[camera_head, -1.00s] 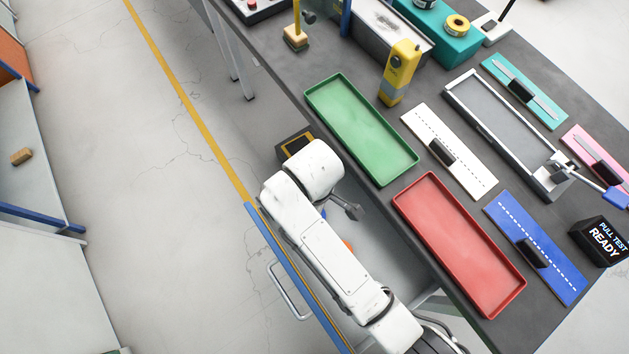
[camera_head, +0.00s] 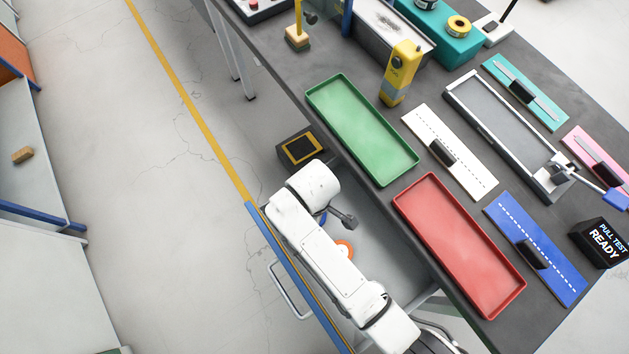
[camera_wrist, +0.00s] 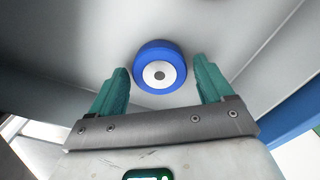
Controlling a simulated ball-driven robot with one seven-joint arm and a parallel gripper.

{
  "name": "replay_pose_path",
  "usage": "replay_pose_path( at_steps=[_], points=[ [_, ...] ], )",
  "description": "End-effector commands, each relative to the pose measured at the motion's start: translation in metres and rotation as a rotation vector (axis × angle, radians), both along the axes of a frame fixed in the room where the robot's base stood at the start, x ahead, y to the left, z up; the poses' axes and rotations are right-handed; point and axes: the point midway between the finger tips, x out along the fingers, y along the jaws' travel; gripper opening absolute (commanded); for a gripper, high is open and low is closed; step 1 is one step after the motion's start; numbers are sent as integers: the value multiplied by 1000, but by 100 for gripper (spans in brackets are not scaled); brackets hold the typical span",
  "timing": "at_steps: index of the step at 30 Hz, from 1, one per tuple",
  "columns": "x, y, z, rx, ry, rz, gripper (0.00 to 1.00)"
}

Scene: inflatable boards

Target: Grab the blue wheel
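The blue wheel (camera_wrist: 147,54) with its pale hub lies on the grey floor of an open drawer in the wrist view. Only a small blue edge (camera_head: 322,218) of it shows beside my arm in the head view. My gripper (camera_wrist: 163,82) is open, with its two green fingers spread apart. The wheel is between and just beyond the fingertips, with visible gaps on both sides. In the head view my arm covers the gripper.
An orange wheel (camera_head: 345,249) lies in the same drawer (camera_head: 385,262). The drawer's blue front edge (camera_head: 294,270) is close to my arm. The workbench above holds a green tray (camera_head: 362,128) and a red tray (camera_head: 460,245). A black box (camera_head: 301,148) stands beyond the drawer.

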Motion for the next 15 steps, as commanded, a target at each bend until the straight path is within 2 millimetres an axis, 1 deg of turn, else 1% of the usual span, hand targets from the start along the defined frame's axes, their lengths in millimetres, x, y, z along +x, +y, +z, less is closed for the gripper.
replay_pose_path(
  at_steps=[1, 2, 15],
  points=[
    [0, 0, 0, 0, 0, 0, 75],
    [0, 0, 0, 0, 0, 0, 72],
    [0, 0, 0, 0, 0, 0, 30]
  ],
)
